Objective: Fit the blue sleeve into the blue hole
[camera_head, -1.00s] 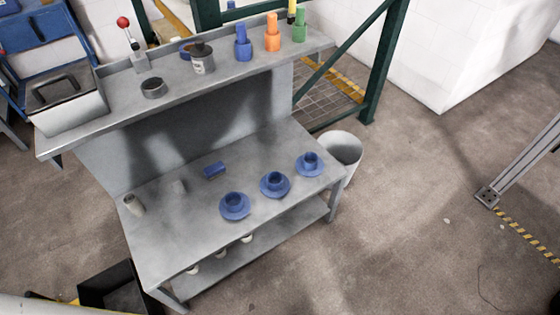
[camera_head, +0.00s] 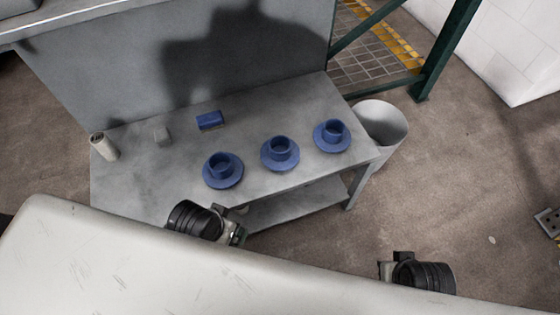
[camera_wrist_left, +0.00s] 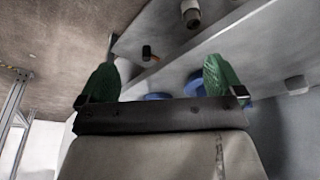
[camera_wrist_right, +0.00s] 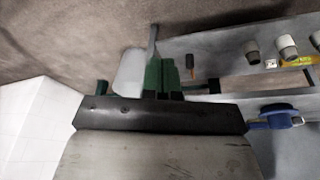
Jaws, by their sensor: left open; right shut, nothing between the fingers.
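Three blue round pieces, each a wide flange with a short open ring on top, stand in a row on the lower table: left (camera_head: 222,171), middle (camera_head: 280,154), right (camera_head: 332,136). I cannot tell which is the sleeve or the hole. My left gripper (camera_wrist_left: 165,78) is open and empty, its green fingers wide apart; blue flanges (camera_wrist_left: 156,97) show beyond it. My right gripper (camera_wrist_right: 162,76) has its green fingers together with nothing between them. A blue piece (camera_wrist_right: 275,117) shows to their right. In the head view both wrists are in front of the table, fingers mostly hidden.
A back panel (camera_head: 120,75) rises behind. Pale pieces (camera_wrist_right: 287,45) show in the right wrist view.

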